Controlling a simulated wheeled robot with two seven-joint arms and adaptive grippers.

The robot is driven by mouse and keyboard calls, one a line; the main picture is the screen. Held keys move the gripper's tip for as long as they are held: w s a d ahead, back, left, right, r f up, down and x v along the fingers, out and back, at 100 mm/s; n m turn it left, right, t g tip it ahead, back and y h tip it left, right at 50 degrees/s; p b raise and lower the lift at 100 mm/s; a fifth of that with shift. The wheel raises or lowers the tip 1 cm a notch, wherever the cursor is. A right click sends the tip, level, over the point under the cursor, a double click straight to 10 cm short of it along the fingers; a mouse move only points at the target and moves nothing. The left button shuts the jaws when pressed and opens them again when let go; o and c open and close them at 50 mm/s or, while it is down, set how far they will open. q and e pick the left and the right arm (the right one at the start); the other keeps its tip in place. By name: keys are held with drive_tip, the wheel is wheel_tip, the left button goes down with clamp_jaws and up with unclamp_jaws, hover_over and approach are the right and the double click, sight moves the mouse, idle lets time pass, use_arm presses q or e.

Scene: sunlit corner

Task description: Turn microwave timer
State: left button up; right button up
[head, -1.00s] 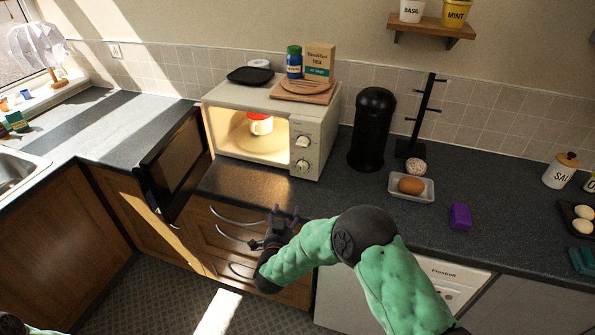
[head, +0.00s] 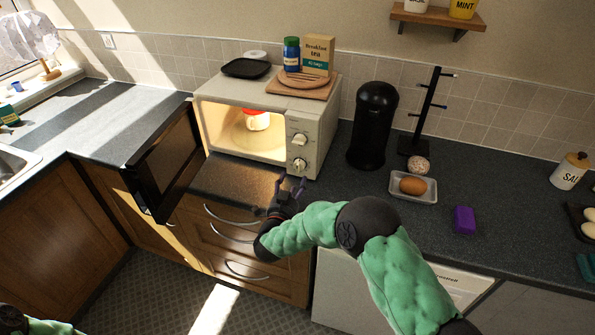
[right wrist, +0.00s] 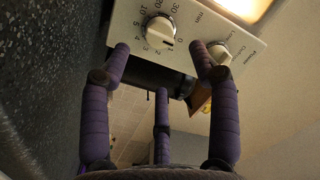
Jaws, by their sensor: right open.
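The white microwave (head: 325,112) stands on the counter with its dark door (head: 165,165) wide open. Two round knobs sit on its right panel. The lower one is the timer knob (head: 299,165), and it also shows in the right wrist view (right wrist: 160,30) with numbers around it. The upper knob (head: 299,139) shows in the right wrist view (right wrist: 218,50) too. My right gripper (head: 291,186) is open and empty, just in front of and below the timer knob, not visibly touching it. Only part of my left arm shows at the bottom left; its gripper is not visible.
A white mug with a red top (head: 257,120) is inside the lit microwave. A board (head: 302,88), a tea box (head: 318,55), a blue jar (head: 291,54) and a black tray (head: 246,68) are on top. A black canister (head: 373,125) stands to the right. Counter is clear before it.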

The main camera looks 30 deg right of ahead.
sight(298, 170)
drive_tip(key=b+x, duration=0.1)
drive_tip(key=x, duration=0.6)
drive_tip(key=shift+f, duration=0.1)
drive_tip(key=shift+c, duration=0.3)
drive_tip(key=c, duration=1.1)
